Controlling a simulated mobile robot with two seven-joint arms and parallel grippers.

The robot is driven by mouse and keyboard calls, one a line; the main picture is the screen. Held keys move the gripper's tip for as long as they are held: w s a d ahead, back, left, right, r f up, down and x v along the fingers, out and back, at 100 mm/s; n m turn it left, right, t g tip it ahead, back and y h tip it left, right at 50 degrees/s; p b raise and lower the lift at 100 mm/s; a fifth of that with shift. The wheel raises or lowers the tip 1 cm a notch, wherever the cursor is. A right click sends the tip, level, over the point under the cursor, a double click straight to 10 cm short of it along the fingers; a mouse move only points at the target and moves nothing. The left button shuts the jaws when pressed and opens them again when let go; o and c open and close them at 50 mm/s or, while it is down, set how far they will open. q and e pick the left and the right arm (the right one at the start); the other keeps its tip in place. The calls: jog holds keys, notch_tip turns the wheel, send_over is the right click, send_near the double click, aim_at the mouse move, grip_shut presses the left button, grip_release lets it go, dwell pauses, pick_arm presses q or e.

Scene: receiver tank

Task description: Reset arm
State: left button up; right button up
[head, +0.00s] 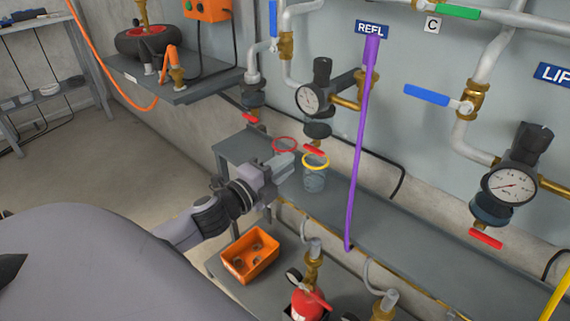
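My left gripper (284,167) reaches in from the lower left and hangs over the left end of a grey shelf bench (400,235). Its fingers point right, toward a clear cup with a yellow rim (315,180). The fingers look close together, but whether they are shut or hold anything is too small to tell. A red-rimmed cup (285,144) stands just behind the gripper, partly hidden by it. My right gripper is not in view.
Gauges, brass valves and a blue-handled lever (428,95) line the wall. A purple hose (362,150) hangs down to the bench. An orange bin (250,255) and a red bottle-like object (308,304) sit on the lower shelf. Floor at left is clear.

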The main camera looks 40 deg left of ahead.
pick_arm(q)
jog(key=shift+f, duration=0.1)
dwell(0.3)
jog(key=s+d+f+n+g+h, duration=0.1)
jog(key=s+d+f+n+g, duration=0.3)
jog(key=s+d+f+n, duration=0.5)
jog(key=s+d+f+n+g, duration=0.4)
jog(key=s+d+f+n, duration=0.25)
jog(key=s+f, duration=0.35)
notch_tip(320, 180, up, 14)
jog(key=a+p, duration=0.1)
jog(key=p, duration=1.6)
jog(key=shift+a+n+p, duration=0.2)
jog(key=shift+n+p, duration=0.15)
